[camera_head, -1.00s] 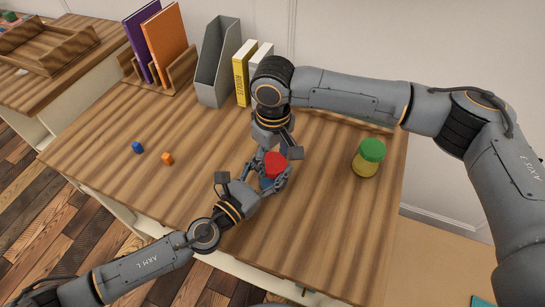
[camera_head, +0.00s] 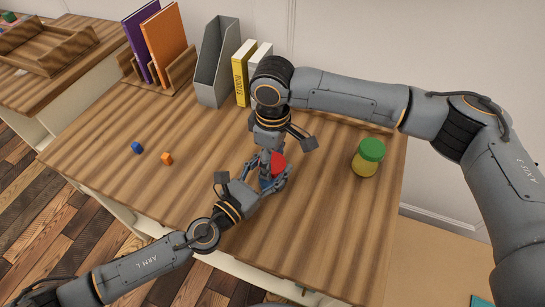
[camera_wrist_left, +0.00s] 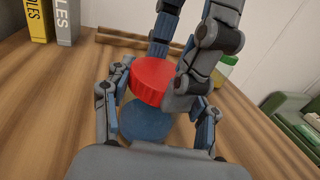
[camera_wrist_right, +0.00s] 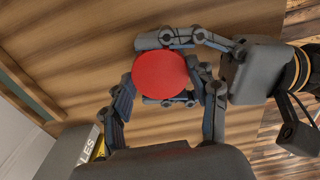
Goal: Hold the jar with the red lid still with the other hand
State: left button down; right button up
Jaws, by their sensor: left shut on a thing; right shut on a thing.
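The jar with the red lid stands on the table, mostly hidden by my grippers in the head view. Its red lid (camera_head: 278,162) shows there, and also in the left wrist view (camera_wrist_left: 152,80) and the right wrist view (camera_wrist_right: 160,76). The jar's blue body (camera_wrist_left: 146,122) shows below the lid. My left gripper (camera_head: 270,186) is shut around the jar's body from the front left. My right gripper (camera_head: 271,160) reaches down from above with its fingers at the lid, shut on it.
A jar with a green lid (camera_head: 367,158) stands to the right. A grey file holder (camera_head: 216,65), a yellow book (camera_head: 242,72) and a book rack (camera_head: 168,73) stand at the back.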

pick_arm(q)
jog(key=shift+s+f, duration=0.15)
jog(key=shift+f, duration=0.35)
pick_arm(e)
jog(key=shift+s+a, duration=0.1)
jog(key=shift+a, duration=0.1)
jog(key=o, duration=1.3)
jog(key=shift+d, duration=0.1)
jog(key=shift+r, duration=2.25)
pick_arm(q)
jog(key=shift+c, duration=2.1)
grip_release()
pick_arm(e)
jog(key=shift+d, duration=0.1)
pick_arm(q)
jog(key=shift+o, duration=0.4)
jog(key=shift+w+r, duration=0.1)
jog(key=shift+w, duration=0.1)
pick_arm(e)
jog(key=shift+w+f, duration=0.1)
jog(key=shift+w, duration=0.1)
pick_arm(q)
jog(key=shift+r, duration=0.1)
